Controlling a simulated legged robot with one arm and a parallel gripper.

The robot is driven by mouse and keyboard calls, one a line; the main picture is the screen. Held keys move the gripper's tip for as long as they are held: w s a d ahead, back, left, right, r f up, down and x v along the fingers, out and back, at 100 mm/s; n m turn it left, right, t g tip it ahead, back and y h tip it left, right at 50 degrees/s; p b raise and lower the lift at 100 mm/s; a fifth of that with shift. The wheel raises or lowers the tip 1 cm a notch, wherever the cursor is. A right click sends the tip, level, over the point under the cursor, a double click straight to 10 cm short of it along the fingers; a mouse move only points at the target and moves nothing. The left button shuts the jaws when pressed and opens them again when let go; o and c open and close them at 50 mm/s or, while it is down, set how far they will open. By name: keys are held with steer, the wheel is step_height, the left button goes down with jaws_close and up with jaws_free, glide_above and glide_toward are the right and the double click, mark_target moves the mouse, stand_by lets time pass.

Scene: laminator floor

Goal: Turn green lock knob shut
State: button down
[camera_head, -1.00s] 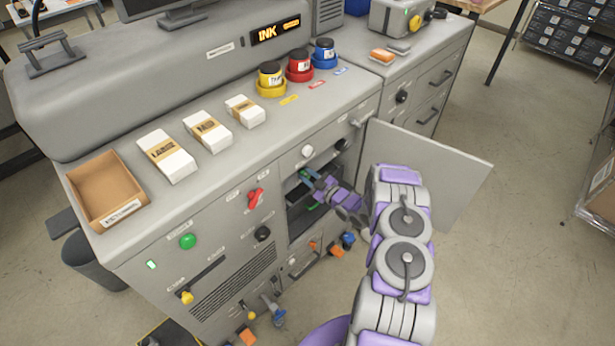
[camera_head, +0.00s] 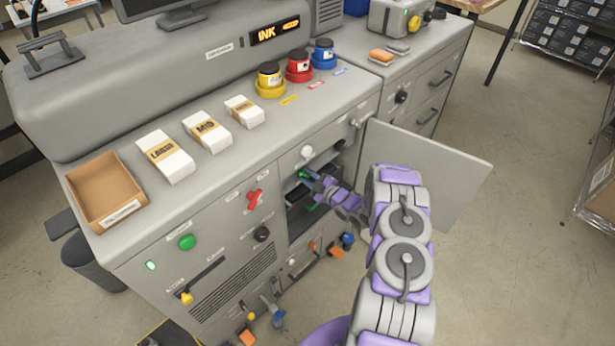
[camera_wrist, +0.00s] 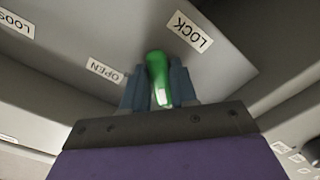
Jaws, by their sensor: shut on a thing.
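The green lock knob (camera_wrist: 158,75) stands upright in the wrist view, between the two blue fingers of my gripper (camera_wrist: 160,88). The fingers are shut on it. A LOCK label (camera_wrist: 188,31) is above and to the right of the knob, and an OPEN label (camera_wrist: 104,70) is to its left. In the head view my gripper (camera_head: 308,174) reaches into the open compartment (camera_head: 300,215) in the machine's front. A little green shows beside the fingers there, and the arm hides part of the compartment.
The compartment door (camera_head: 440,180) stands open to the right of my arm. A round white knob (camera_head: 306,152) is on the panel above the opening. A LOOSE label, partly cut off, shows at the wrist view's left. Open floor lies to the right.

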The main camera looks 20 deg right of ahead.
steer(key=c, duration=1.2)
jaws_free()
steer(key=shift+f, duration=0.25)
steer(key=o, duration=0.3)
steer(key=shift+r, duration=0.15)
steer(key=p+v, duration=0.2)
steer(key=v, duration=1.5)
steer(key=shift+s+d, duration=0.2)
steer(key=shift+w, duration=0.15)
